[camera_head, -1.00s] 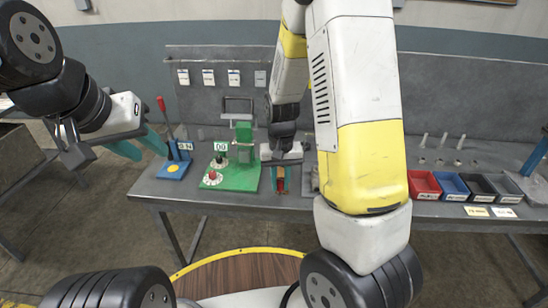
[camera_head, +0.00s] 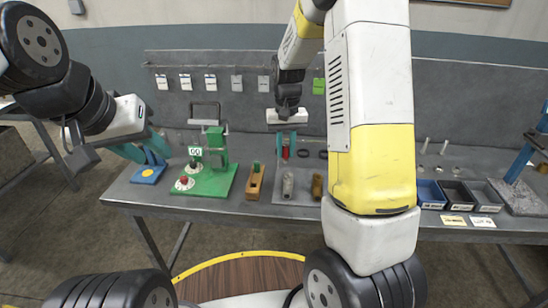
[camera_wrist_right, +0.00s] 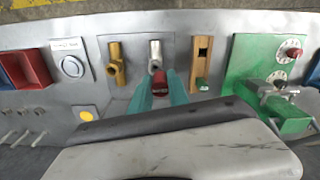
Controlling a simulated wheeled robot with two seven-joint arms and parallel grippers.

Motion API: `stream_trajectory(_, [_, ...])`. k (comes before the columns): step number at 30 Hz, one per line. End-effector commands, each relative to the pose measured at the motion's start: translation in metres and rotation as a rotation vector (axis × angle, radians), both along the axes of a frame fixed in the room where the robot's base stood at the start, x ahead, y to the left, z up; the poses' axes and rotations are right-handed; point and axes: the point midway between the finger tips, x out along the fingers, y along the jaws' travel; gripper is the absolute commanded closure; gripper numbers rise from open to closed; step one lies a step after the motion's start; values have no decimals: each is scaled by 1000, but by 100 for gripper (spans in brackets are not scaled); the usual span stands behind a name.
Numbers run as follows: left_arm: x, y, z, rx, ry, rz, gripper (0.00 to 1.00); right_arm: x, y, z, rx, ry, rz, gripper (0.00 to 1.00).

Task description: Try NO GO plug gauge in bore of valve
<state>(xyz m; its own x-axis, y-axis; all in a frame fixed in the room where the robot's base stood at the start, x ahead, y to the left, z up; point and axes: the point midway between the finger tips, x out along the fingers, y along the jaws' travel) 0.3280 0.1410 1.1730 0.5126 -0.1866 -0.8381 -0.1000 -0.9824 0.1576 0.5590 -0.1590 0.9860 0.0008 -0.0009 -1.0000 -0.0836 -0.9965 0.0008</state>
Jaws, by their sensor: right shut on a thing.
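My right gripper (camera_head: 286,150) is shut on a small red NO GO plug gauge (camera_head: 285,153) and holds it above the bench. The red gauge (camera_wrist_right: 159,84) shows between the teal fingers in the right wrist view. Two valves lie on a grey plate: a steel grey one (camera_head: 288,186) and a brass one (camera_head: 317,186). In the right wrist view the gauge is just in front of the steel valve (camera_wrist_right: 155,58), with the brass valve (camera_wrist_right: 116,65) to its left. Whether it touches a valve cannot be told. My left gripper (camera_head: 153,156) appears open and empty.
A wooden block (camera_head: 254,189) with a green-topped piece stands left of the valves. Bins (camera_head: 430,195) sit at right. A back panel (camera_head: 250,105) with hanging tags rises behind.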

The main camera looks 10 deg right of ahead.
Motion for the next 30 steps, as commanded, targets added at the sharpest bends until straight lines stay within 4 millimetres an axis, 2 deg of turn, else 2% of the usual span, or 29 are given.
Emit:
stream_trajectory(4, [0, 0, 0, 0, 0, 0, 64, 10, -5, 7, 1, 1, 0, 100])
stream_trajectory(17, [0, 0, 0, 0, 0, 0, 64, 10, -5, 5, 2, 1, 0, 100])
stream_trajectory(30, [0, 0, 0, 0, 0, 0, 64, 10, -5, -33, 1, 3, 1, 100])
